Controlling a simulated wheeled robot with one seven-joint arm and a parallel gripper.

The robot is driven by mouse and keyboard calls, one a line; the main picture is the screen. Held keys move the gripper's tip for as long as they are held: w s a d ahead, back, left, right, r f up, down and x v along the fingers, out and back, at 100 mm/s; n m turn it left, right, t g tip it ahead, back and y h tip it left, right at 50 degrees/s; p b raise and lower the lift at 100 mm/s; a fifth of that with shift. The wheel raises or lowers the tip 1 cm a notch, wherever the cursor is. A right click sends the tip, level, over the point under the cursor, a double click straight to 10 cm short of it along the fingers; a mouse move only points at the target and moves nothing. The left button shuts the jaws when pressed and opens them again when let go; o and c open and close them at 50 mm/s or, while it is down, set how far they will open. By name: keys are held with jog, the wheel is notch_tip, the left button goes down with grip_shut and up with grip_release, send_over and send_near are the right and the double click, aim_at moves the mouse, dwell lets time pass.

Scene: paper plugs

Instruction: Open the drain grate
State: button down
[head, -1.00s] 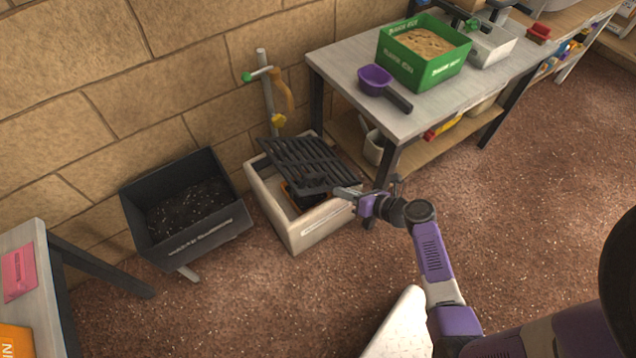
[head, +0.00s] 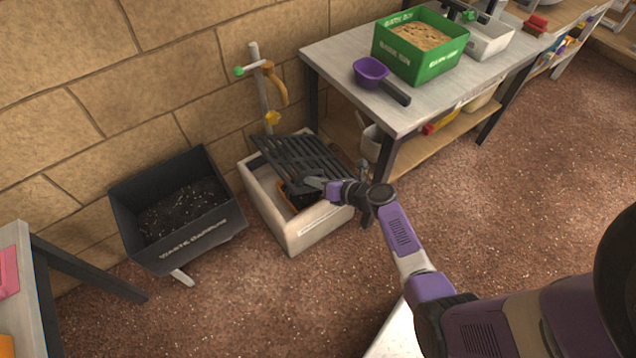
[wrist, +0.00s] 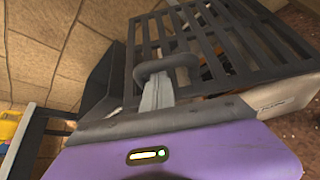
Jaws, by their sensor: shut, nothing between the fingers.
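The drain grate (head: 300,155) is a dark slatted panel. It lies tilted over the white basin (head: 318,232), whose left part is uncovered. The grate also fills the upper middle of the wrist view (wrist: 215,40). My gripper (head: 312,184) is shut and empty at the grate's near edge. In the wrist view my pale fingers (wrist: 156,94) reach up to a dark loop (wrist: 168,64) in front of the slats. I cannot tell whether they touch it. Something orange and black (head: 293,196) shows inside the basin below the grate.
A tap post (head: 262,90) with an orange handle stands behind the basin by the brick wall. A black waste bin (head: 195,232) is close on the left. A grey workbench (head: 340,75) with a green sand bin (head: 455,52) and purple scoop (head: 371,72) stands right. Open floor lies in front.

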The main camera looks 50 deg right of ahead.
jog(key=shift+d+r, duration=0.1)
jog(key=s+d+r+m+t+y+p, duration=0.1)
jog(key=d+r+m+p, duration=0.1)
jog(key=d+r+p, duration=0.2)
jog(key=shift+s+d+r+y+p, duration=0.2)
jog(key=shift+d+r+y+p, duration=0.1)
jog(key=shift+d+r+p, duration=0.2)
